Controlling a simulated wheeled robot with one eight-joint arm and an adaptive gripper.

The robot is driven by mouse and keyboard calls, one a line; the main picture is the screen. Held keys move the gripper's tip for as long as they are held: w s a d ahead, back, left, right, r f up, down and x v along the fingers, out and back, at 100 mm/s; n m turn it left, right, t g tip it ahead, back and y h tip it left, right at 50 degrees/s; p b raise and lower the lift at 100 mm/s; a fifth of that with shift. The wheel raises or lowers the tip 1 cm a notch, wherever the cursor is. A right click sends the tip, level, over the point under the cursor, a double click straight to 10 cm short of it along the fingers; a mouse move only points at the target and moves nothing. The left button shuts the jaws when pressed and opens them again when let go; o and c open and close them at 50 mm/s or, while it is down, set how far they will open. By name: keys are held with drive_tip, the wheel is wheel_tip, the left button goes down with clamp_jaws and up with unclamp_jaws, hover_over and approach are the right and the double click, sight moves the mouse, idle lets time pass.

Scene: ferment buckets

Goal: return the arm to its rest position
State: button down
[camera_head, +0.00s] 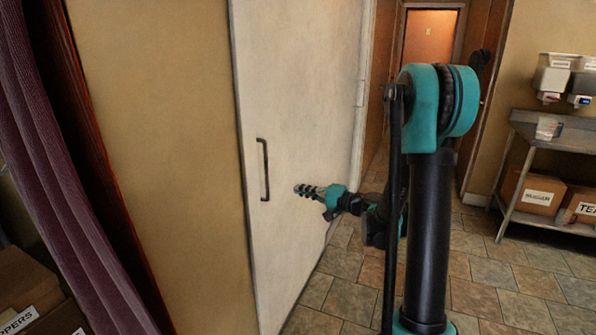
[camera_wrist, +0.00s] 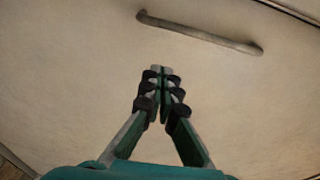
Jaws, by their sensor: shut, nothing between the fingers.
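My gripper (camera_head: 298,189) is at the end of my outstretched teal and black arm, in front of a white door. In the wrist view my gripper (camera_wrist: 161,70) has its two fingers together with nothing between them. The door's dark bar handle (camera_head: 264,169) is to the left of the fingertips in the head view. In the wrist view the handle (camera_wrist: 200,33) lies beyond the fingertips, and a gap shows between them. The white door (camera_head: 300,90) looks closed.
A purple curtain (camera_head: 60,170) hangs at the left, with cardboard boxes (camera_head: 30,290) below. A steel table (camera_head: 560,140) with boxes on its lower shelf stands at the right. An orange-brown door (camera_head: 430,40) is at the back. Tiled floor (camera_head: 490,270) is open at the right.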

drive_tip(key=s+d+f+n+g+h, duration=0.2)
drive_tip(key=s+d+f+h, duration=0.15)
drive_tip(key=s, duration=0.45)
drive_tip(key=s+d+f+n+g+h, duration=0.1)
drive_tip(key=s+d+f+n+h, duration=0.1)
drive_tip(key=s+f+h, duration=0.4)
drive_tip(key=s+d+f+n+g+h, duration=0.1)
drive_tip(key=s+d+f+h, duration=0.1)
drive_tip(key=s+d, duration=0.5)
drive_tip(key=s+d+f+h, duration=0.2)
drive_tip(key=s+d+h, duration=0.1)
drive_tip(key=s+d, duration=0.4)
drive_tip(key=shift+f+n+g, duration=0.35)
drive_tip(key=shift+n+g, duration=0.05)
drive_tip(key=shift+h, duration=0.25)
